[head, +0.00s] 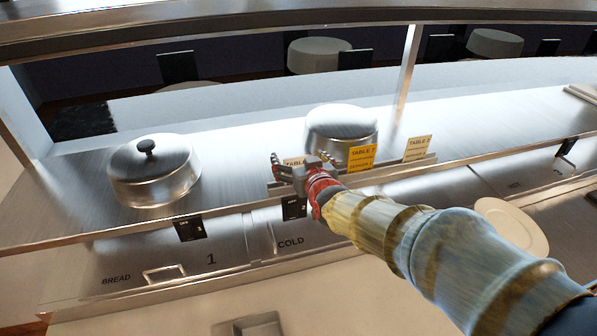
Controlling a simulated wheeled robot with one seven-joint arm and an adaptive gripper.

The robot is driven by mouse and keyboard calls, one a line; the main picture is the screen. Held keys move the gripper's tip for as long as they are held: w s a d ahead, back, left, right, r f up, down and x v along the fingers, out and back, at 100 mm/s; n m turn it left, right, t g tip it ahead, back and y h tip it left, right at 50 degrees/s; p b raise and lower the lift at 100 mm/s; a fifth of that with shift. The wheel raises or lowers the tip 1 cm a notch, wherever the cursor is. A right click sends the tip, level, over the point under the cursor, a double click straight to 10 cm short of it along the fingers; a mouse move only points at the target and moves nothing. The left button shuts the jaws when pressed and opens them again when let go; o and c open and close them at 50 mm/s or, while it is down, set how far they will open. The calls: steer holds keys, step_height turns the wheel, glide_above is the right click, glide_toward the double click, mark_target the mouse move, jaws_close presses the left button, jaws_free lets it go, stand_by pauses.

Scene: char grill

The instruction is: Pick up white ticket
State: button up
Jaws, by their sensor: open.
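A pale ticket with "TABLE" printed on it (292,162) stands in the metal ticket rail (395,172) on the shelf, mostly hidden behind my gripper. It looks whitish, but its colour is hard to judge. My gripper (298,167) is open at the rail, directly in front of this ticket. I cannot tell whether the fingers touch the ticket or reach around it. A yellow ticket (362,158) stands in the rail to the right of my gripper. A paler yellow-orange ticket (418,148) stands farther right.
A lidded steel pot (155,180) sits on the steel shelf at left. A round metal dome (342,122) stands behind the rail, close to my gripper. Counter lids marked "BREAD" and "COLD" lie below the shelf edge. A pale plate (512,226) is at right.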

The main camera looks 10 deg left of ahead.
steer(key=c, duration=0.3)
steer(key=c, duration=0.6)
steer(key=shift+r, duration=0.15)
